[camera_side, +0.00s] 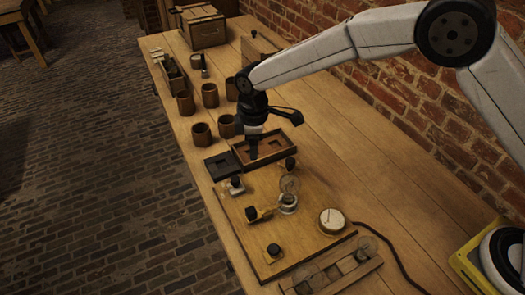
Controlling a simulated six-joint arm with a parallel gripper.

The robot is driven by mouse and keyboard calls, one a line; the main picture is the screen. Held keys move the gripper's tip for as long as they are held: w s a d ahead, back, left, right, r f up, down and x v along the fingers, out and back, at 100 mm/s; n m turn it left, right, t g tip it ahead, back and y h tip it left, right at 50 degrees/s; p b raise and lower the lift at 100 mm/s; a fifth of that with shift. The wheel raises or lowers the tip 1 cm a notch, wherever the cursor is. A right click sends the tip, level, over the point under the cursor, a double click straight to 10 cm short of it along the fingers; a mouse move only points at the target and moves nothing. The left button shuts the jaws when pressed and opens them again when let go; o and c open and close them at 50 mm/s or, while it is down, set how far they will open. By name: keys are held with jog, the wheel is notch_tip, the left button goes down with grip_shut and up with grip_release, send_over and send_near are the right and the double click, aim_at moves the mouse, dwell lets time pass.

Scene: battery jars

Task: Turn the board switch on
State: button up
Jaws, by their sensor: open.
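The wooden board (228,222) lies on the table's near half. It carries a brass piece with a dark knob (258,214), a pale metal piece with a dark knob (235,185), a dark knob on a light base (273,251) and another dark knob (290,164). I cannot tell for sure which of these is the switch or how it is set. A glass bulb (288,190) and a round white dial (332,220) are also on the board. My gripper (253,154) is open, pointing down over the wooden tray (291,140) behind the board, apart from the knobs. Its fingertips are small and dark.
Several brown jars (201,134) stand behind and left of my gripper. A black square tray (221,166) lies at the board's back left. A rack with round glass tops (332,272) is in front. A cable (400,262) runs right. The table's right side is mostly clear.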

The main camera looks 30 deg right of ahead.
aim_at(235, 179)
jog(key=a, duration=0.1)
jog(key=a+f+n, duration=0.1)
jog(key=a, duration=0.1)
jog(key=a+f+n, duration=0.1)
jog(key=a, duration=0.1)
jog(key=shift+w+a+f, duration=0.15)
jog(key=shift+w+f, duration=0.05)
jog(key=shift+f, duration=0.1)
jog(key=shift+f, duration=3.8)
grip_shut()
